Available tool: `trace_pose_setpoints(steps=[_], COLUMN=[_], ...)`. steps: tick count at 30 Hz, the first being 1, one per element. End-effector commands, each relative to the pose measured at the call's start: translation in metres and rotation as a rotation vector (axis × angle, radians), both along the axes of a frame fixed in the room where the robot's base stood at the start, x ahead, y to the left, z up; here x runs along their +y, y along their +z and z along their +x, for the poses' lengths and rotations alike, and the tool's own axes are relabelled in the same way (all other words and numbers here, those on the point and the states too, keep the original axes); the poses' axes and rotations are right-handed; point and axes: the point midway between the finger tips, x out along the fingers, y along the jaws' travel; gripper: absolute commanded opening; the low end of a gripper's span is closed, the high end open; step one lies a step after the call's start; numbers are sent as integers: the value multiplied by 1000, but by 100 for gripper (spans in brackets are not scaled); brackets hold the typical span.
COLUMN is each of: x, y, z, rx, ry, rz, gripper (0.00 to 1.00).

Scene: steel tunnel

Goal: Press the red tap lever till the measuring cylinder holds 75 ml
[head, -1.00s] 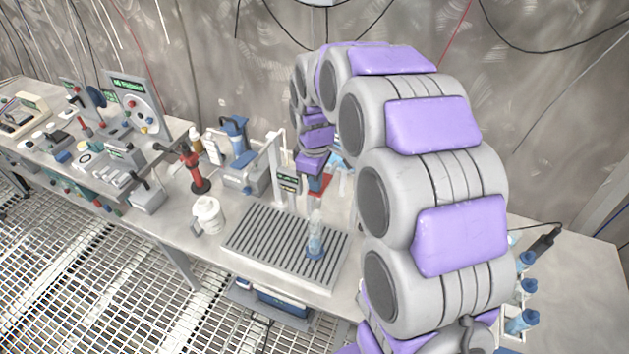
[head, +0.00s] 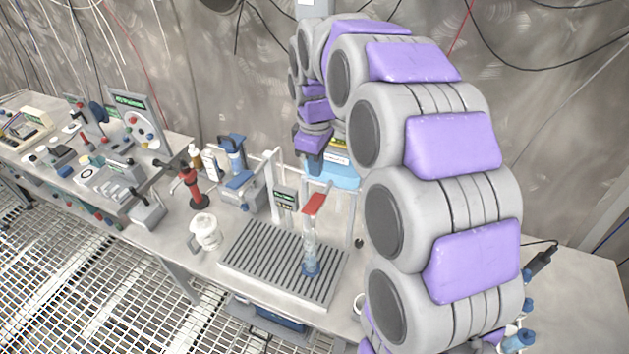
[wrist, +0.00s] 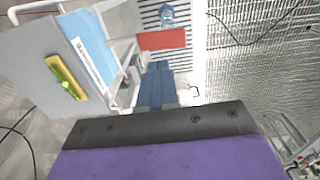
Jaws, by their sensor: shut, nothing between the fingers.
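The red tap lever (head: 314,203) shows as a flat paddle above the measuring cylinder (head: 311,252). The clear cylinder stands upright on a slatted grey tray (head: 255,263), with blue at its bottom. I cannot read its level. My gripper (head: 312,166) is shut and empty, above and behind the lever, apart from it in the head view. In the wrist view the blue fingers (wrist: 157,72) lie together, their tips just below the lever (wrist: 161,40) in the picture. The cylinder's blue part (wrist: 167,15) shows beyond the lever.
A white post with a small display (head: 285,198) stands left of the lever. A white mug (head: 205,232) and a red stand (head: 193,188) are further left. A box with a blue top (head: 340,175) is close behind my gripper. My arm hides the bench's right part.

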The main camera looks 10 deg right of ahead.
Motion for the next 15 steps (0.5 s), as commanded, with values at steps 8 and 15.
trace_pose_setpoints(steps=[8, 15], x=[-2, -8], y=[31, 37], z=[5, 6], rx=[5, 5], ry=[0, 1], rz=[-2, 2], gripper=[0, 0])
